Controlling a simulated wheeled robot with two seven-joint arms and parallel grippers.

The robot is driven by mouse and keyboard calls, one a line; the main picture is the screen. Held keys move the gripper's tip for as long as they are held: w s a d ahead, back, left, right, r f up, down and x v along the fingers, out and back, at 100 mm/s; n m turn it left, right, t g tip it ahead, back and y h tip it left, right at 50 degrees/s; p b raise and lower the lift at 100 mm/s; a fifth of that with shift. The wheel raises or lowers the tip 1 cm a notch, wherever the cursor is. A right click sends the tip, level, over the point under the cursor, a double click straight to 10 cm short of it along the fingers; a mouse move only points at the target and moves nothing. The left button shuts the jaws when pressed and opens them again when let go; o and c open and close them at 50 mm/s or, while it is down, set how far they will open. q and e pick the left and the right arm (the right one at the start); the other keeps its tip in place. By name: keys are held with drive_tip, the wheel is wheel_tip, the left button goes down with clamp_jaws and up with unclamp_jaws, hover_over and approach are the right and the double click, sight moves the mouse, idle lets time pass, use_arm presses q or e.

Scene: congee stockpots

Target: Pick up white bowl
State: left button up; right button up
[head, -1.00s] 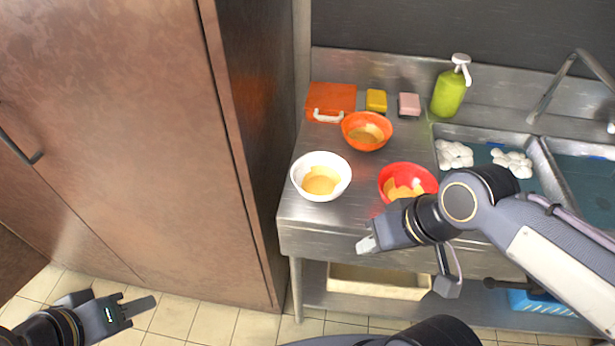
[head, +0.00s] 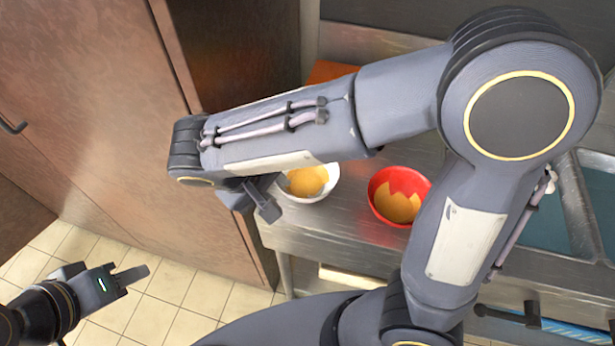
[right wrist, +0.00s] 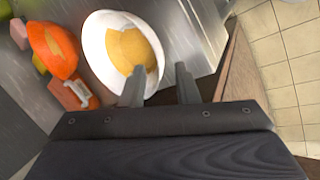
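The white bowl (head: 322,188) with yellow-orange contents stands near the left end of the steel counter, partly hidden by my right arm in the head view. It shows more fully in the right wrist view (right wrist: 92,45). My right gripper (head: 265,203) is at the bowl's left side. In the right wrist view its two fingers (right wrist: 160,70) are apart, one overlapping the bowl's inside and one outside its rim. I cannot tell whether they touch it. My left gripper (head: 122,279) is low at the left, away from the counter; its finger gap is unclear.
A red bowl (head: 378,205) with yellow contents stands right of the white bowl. An orange bowl (right wrist: 53,48) and an orange case (right wrist: 72,97) lie beyond it. Sink basins (head: 590,215) are at the right. A tall brown cabinet (head: 100,120) stands left of the counter.

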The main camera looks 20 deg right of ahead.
sight(284, 190)
drive_tip(key=x, duration=0.4)
drive_tip(key=shift+w+d+f, duration=0.1)
drive_tip(key=shift+d+f, duration=0.05)
drive_tip(key=shift+c, duration=0.3)
clamp_jaws()
